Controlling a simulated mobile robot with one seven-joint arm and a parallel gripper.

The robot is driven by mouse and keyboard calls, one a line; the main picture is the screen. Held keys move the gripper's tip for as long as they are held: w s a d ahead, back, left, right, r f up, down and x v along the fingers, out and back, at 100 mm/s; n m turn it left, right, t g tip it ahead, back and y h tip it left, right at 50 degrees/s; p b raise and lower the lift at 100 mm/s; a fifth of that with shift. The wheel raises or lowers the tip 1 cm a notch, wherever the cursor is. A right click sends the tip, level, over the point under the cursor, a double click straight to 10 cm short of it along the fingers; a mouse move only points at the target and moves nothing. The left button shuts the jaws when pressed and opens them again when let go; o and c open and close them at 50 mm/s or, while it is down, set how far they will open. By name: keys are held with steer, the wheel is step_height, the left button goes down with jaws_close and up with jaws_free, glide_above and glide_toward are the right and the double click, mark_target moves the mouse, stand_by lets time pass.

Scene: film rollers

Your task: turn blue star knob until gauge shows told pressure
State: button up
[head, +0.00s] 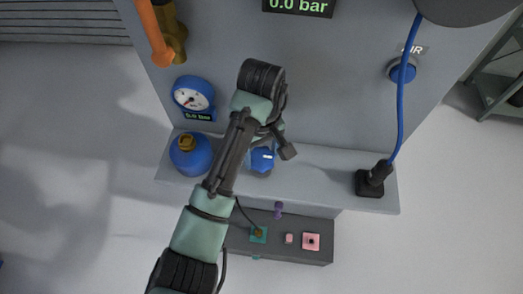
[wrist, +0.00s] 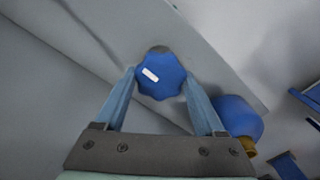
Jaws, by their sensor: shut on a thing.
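The blue star knob (wrist: 161,77), with a white mark on its face, sits between the two fingertips of my gripper (wrist: 160,80) in the wrist view. The fingers are shut on its sides. In the head view the knob (head: 262,160) shows beside my gripper (head: 276,146), partly hidden by my arm. The round blue gauge (head: 193,95) is on the panel at the left, with a small display under it that seems to read 0.0 bar. A larger display (head: 298,5) at the top reads 0.0 bar.
A blue round vessel (head: 190,154) with a brass top stands left of my arm. A blue hose runs down to a black block (head: 370,183) at the right. An orange lever (head: 152,35) is at upper left. A dark box (head: 320,254) with small coloured parts stands in front.

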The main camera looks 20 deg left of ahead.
steer(key=p, duration=0.1)
steer(key=m+p, duration=0.1)
steer(key=p, duration=0.1)
steer(key=shift+r+m, duration=0.3)
steer(key=m+p, duration=0.2)
steer(key=shift+m+p, duration=0.3)
steer(key=m+p, duration=0.3)
steer(key=m, duration=0.1)
steer(key=shift+f, duration=0.15)
steer(key=shift+f+m+p, duration=0.1)
steer(key=shift+m+p, duration=0.6)
steer(key=shift+m, duration=0.9)
steer(key=o, duration=1.3)
steer(key=shift+o, duration=0.2)
